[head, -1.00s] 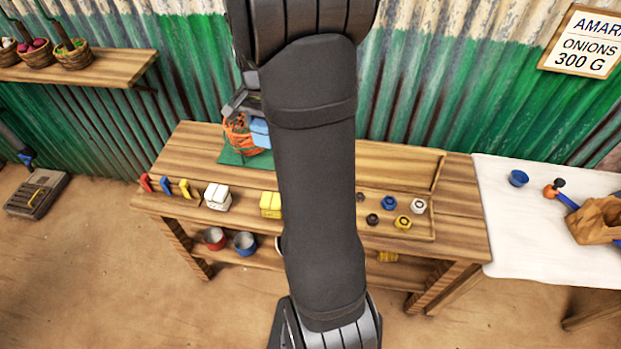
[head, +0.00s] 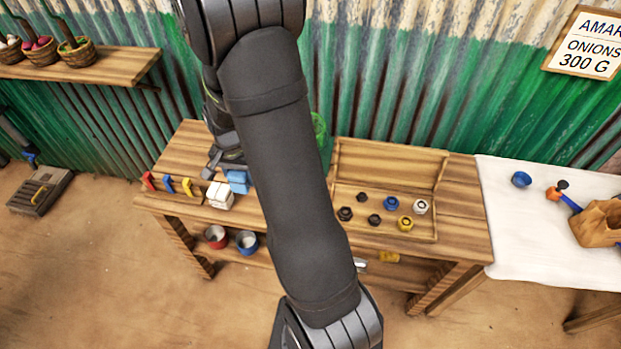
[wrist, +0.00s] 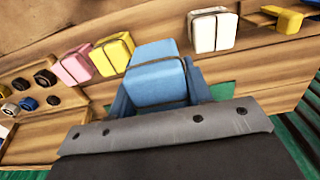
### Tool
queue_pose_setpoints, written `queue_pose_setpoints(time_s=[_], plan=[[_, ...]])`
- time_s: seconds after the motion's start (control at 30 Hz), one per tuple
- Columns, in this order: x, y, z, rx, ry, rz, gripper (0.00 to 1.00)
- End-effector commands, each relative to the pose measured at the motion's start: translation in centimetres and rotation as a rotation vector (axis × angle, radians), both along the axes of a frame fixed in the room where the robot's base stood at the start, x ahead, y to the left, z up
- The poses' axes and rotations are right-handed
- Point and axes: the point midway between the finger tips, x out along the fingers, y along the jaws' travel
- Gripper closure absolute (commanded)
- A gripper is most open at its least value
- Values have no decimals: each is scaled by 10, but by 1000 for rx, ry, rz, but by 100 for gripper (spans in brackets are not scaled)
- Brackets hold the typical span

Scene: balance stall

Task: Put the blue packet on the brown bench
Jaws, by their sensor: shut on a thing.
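The blue packet (head: 237,181) is in my gripper (head: 224,171), close above or at the brown bench (head: 182,152), just behind the white packet (head: 219,196). I cannot tell whether it touches the wood. In the wrist view the blue packet (wrist: 158,72) has a dark band and sits between the two blue-grey fingers of my gripper (wrist: 160,88), which are shut on it. The bench planks (wrist: 262,62) show around it.
The wrist view shows a yellow packet (wrist: 113,54) and a pink packet (wrist: 74,65) in the row with the white one. A wooden tray (head: 390,160) with nuts lies at right. Colored pieces (head: 168,184) lie left. My arm hides the bench's middle.

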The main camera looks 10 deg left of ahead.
Motion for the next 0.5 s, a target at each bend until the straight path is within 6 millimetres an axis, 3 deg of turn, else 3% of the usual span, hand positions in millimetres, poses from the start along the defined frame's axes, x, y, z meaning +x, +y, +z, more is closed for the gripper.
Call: queue_pose_setpoints(time_s=[0.23, 0.5], plan=[[0, 0, -15, -1, 2, 0, 83], [0, -1, -57, -2, 2, 0, 83]])
